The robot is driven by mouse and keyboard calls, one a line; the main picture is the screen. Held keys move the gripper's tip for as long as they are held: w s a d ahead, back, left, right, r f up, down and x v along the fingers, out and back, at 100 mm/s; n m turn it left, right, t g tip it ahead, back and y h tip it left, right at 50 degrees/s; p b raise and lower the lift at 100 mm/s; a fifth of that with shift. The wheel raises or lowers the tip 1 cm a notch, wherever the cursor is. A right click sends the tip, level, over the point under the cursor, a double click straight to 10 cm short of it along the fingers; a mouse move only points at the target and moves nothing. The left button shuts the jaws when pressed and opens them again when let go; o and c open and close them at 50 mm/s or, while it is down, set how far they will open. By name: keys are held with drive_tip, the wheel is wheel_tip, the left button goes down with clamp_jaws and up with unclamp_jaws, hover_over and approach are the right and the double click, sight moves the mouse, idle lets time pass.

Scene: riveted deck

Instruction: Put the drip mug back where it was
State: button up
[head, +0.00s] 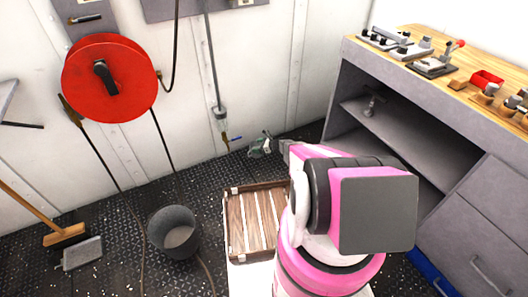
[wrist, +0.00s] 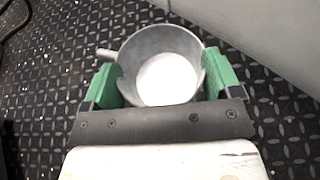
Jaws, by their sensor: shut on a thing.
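The drip mug (wrist: 166,78) is a grey metal cup with a pale bottom inside and a handle at its left in the wrist view. My gripper (wrist: 162,88) is shut on it, with a green finger pad on each side of its wall. In the head view my gripper (head: 264,146) is low near the back wall, right of the lower end of a wall pipe (head: 219,110). The mug is small there and hard to tell from the fingers. The wrist view shows dark floor plate around the mug; whether the mug touches it I cannot tell.
A grey bucket (head: 174,232) and a slatted wooden crate (head: 256,222) stand on the floor left of my arm. A workbench (head: 420,120) with an open shelf is at right. A red hose reel (head: 108,78) hangs on the wall.

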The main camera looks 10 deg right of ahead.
drive_tip(key=shift+w+d+f, duration=0.55)
drive_tip(key=shift+d+f, duration=0.15)
drive_tip(key=shift+f, duration=0.5)
drive_tip(key=shift+w+d+f, duration=0.55)
drive_tip(key=shift+d+f, duration=0.2)
drive_tip(key=shift+f, duration=0.45)
drive_tip(key=shift+w+d+f, duration=0.55)
drive_tip(key=shift+d+f, duration=0.15)
drive_tip(key=shift+f, duration=0.5)
drive_tip(key=shift+f, duration=0.2)
drive_tip(key=o, duration=1.2)
drive_tip(key=shift+c, duration=0.2)
